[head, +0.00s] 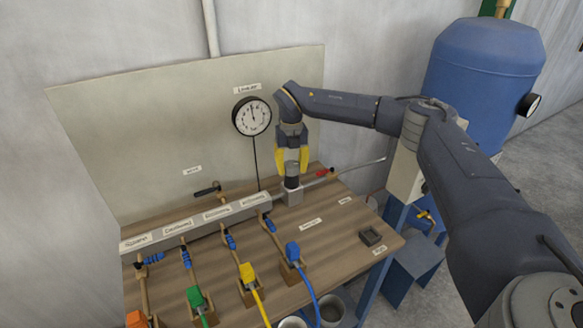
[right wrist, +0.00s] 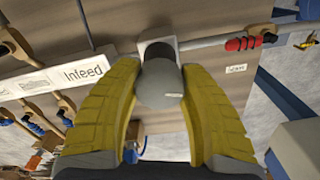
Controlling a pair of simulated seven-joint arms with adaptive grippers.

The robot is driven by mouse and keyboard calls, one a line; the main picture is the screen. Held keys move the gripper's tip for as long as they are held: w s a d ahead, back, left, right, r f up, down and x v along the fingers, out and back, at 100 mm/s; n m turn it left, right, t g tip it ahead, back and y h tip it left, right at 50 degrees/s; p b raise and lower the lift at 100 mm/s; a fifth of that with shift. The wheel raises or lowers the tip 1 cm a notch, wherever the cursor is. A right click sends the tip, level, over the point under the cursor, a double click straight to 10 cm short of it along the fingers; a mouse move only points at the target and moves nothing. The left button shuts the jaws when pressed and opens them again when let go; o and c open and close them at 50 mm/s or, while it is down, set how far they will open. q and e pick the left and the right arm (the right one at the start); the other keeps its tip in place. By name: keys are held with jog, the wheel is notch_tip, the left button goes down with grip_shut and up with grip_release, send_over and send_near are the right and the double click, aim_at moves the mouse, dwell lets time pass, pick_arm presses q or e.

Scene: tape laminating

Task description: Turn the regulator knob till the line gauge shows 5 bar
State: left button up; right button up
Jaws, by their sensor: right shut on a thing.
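The regulator knob (right wrist: 160,84) is a grey rounded cap between the yellow fingers of my right gripper (head: 291,165), which points down from above and is shut on it. In the head view the grey regulator body (head: 292,195) stands below the fingers on the pipe line, and the knob is mostly hidden by them. The line gauge (head: 252,116) is a round white dial with a black rim on the back panel. Its needle points nearly straight up; the numbers are too small to read. My left gripper is not in view.
A red-handled valve (head: 322,173) sits right of the regulator. The grey manifold (head: 205,219) runs left, with blue-handled valves and coloured plugs in front. A small dark tray (head: 371,236) lies on the bench (head: 335,250). A blue tank (head: 484,75) stands behind my right arm.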

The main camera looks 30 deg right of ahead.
aim_at(291, 163)
jog(key=shift+w, duration=0.1)
jog(key=o, duration=1.3)
notch_tip(291, 163, up, 12)
jog(key=shift+a+r, duration=0.1)
